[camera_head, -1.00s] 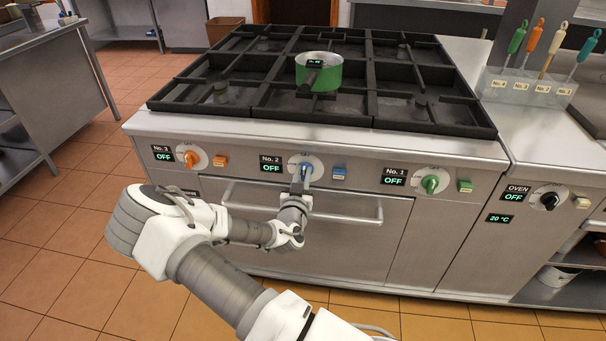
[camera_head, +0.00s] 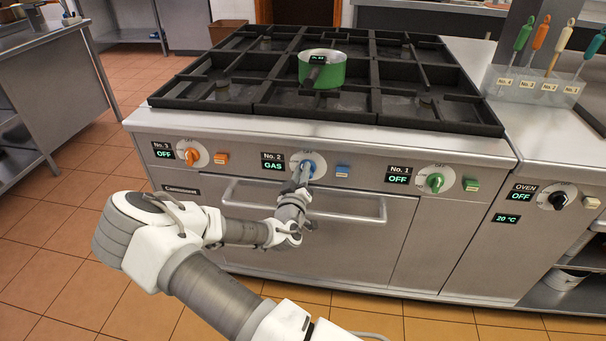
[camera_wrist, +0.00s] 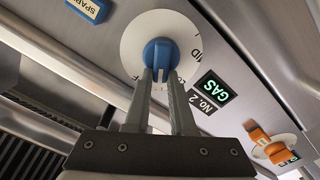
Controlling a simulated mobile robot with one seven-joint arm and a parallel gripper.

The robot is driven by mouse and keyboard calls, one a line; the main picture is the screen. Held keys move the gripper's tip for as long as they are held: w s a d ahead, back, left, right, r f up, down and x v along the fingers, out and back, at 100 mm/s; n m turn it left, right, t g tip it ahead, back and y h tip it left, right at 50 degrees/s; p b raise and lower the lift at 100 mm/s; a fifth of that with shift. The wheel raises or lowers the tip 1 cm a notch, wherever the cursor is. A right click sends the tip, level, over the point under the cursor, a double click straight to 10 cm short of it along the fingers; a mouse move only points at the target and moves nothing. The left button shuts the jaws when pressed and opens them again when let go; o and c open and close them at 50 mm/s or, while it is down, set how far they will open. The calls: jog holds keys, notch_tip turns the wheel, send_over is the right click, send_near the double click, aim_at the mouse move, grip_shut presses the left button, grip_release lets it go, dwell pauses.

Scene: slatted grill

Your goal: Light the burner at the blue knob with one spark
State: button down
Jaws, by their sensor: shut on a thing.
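The blue knob (camera_wrist: 160,57) sits on a white dial on the stove front, in the middle of the wrist view. My gripper (camera_wrist: 158,72) is shut on this knob, one finger on each side. In the head view my gripper (camera_head: 302,172) is at the knob, which it partly covers. The No. 2 display (camera_head: 301,165) beside it reads GAS, and the same display (camera_wrist: 209,96) shows in the wrist view. The blue spark button (camera_head: 343,171) is right of the knob; it also shows at the top left of the wrist view (camera_wrist: 88,10). No flame is visible.
A green pot (camera_head: 321,69) stands on the black grates. The orange knob (camera_head: 192,156) and green knob (camera_head: 435,182) are on either side, their displays reading OFF. An oven handle (camera_head: 345,213) runs below my gripper. Coloured-handled tools (camera_head: 538,50) stand at the right.

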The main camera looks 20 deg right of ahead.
jog(key=shift+f+n, duration=0.1)
jog(key=shift+n, duration=0.5)
jog(key=shift+a, duration=0.1)
jog(key=c, duration=0.8)
grip_release()
jog(key=shift+o, duration=0.2)
jog(key=p+v, duration=0.1)
jog(key=v, duration=1.6)
jog(key=shift+s+a, duration=0.15)
